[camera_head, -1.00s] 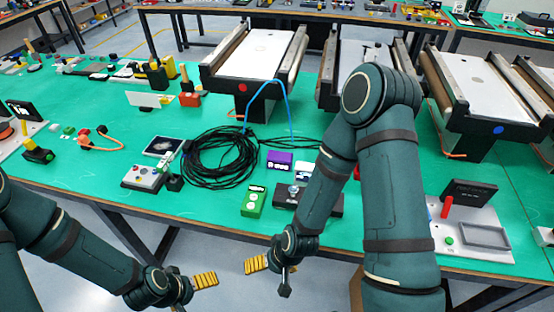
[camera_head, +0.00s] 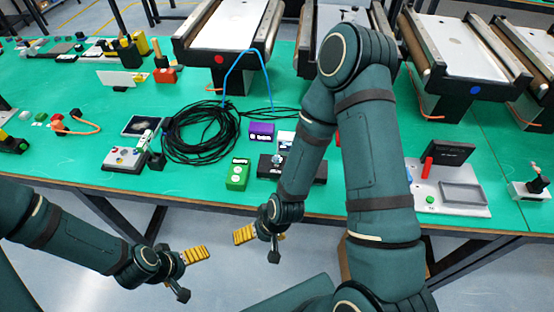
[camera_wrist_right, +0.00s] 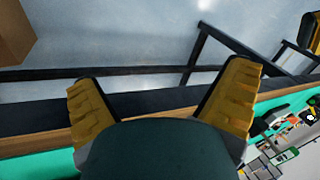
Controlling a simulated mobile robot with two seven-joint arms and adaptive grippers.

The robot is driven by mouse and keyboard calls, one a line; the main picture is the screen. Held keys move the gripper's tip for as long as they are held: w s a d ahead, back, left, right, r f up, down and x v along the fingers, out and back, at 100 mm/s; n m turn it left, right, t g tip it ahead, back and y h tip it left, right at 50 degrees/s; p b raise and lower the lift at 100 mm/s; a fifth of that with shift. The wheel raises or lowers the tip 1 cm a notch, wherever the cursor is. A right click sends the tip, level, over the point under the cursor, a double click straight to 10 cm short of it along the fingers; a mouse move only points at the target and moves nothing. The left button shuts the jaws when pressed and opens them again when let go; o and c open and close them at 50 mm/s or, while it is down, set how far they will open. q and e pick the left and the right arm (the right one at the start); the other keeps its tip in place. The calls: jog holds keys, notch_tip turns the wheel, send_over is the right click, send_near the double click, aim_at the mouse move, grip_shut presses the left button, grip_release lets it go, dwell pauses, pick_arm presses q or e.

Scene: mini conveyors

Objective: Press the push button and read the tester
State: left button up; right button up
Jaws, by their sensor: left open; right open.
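A green box with a pale round button (camera_head: 237,176) stands near the table's front edge. A grey tester-like board (camera_head: 470,209) at the right carries a dark upright panel (camera_head: 447,152), a red post and a small green button (camera_head: 430,199). I cannot tell which button the task means, and no reading is legible. My left gripper (camera_head: 194,272) is open and empty, below the table edge at lower left. My right gripper (camera_head: 256,246) is open and empty in front of the table edge, below the green box. Its spread yellow fingers show in the right wrist view (camera_wrist_right: 160,85).
A grey control box (camera_head: 123,159) and a coil of black cable (camera_head: 202,135) lie left of the green box. A purple box (camera_head: 261,131) and a dark device (camera_head: 307,171) are close by, the device partly behind my right arm. Mini conveyors (camera_head: 220,28) line the back.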

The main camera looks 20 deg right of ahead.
jog(key=shift+c, duration=0.3)
grip_shut()
dwell(0.7)
dwell(0.4)
